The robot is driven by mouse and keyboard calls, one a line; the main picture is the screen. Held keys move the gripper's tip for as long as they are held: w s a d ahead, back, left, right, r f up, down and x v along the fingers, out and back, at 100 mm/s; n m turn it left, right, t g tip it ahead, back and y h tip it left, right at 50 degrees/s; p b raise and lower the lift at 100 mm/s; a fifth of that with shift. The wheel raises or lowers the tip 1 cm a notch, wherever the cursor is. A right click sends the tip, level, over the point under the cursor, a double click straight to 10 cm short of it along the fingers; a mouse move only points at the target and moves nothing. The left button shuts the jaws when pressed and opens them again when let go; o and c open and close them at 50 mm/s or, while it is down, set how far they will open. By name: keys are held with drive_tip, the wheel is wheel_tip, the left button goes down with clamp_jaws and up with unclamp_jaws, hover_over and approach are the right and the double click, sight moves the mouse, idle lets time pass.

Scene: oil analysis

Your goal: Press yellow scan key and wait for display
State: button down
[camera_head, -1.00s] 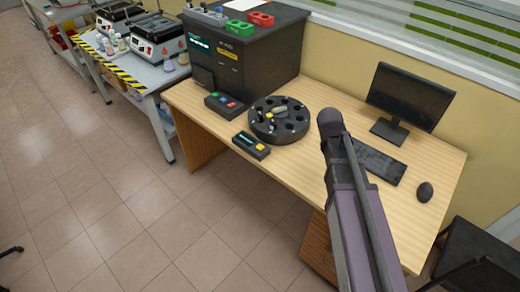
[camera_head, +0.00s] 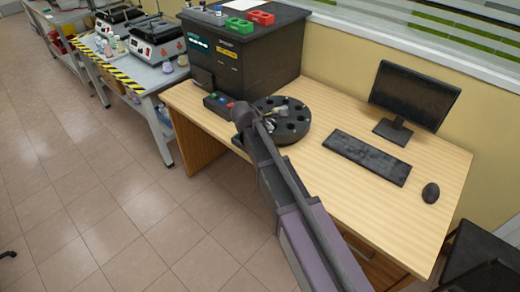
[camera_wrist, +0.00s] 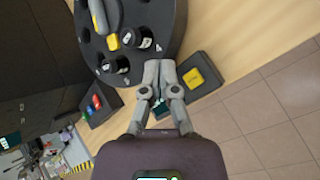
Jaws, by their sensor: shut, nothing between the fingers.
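The yellow key (camera_wrist: 196,77) sits on a small dark scanner box (camera_wrist: 207,67) in the wrist view. My gripper (camera_wrist: 159,66) is shut and empty. Its fingertips appear just left of the yellow key in that view; whether they touch the box I cannot tell. A teal patch that looks like the box's display (camera_wrist: 160,111) shows partly behind the fingers, and I cannot read it. In the head view my arm covers the scanner box and its key.
A round black carousel (camera_head: 289,136) with vials stands beside the box on the wooden desk (camera_head: 330,185). A panel with coloured buttons (camera_head: 218,105) sits near the large dark analyser (camera_head: 267,68). A keyboard (camera_head: 367,157), monitor (camera_head: 415,93) and mouse (camera_head: 431,193) are on the right.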

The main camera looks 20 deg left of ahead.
drive_tip(key=a+n, duration=0.1)
drive_tip(key=a, duration=0.2)
drive_tip(key=shift+s+a+t, duration=0.1)
drive_tip(key=shift+a+t, duration=0.1)
drive_tip(key=shift+t, duration=0.1)
drive_tip(key=shift+f+b, duration=0.15)
drive_tip(key=shift+b, duration=0.2)
wheel_tip(320, 180, down, 8)
drive_tip(key=b, duration=0.8)
drive_tip(key=shift+f, duration=0.25)
drive_tip(key=shift+b, duration=0.3)
idle(1.0)
drive_tip(key=shift+f+b, duration=0.3)
drive_tip(key=shift+f, duration=0.1)
drive_tip(key=shift+f+b, duration=0.5)
drive_tip(key=shift+b, duration=0.05)
idle(1.0)
drive_tip(key=shift+r, duration=0.15)
idle(0.3)
drive_tip(key=shift+r+p, duration=0.8)
drive_tip(key=shift+p, duration=0.15)
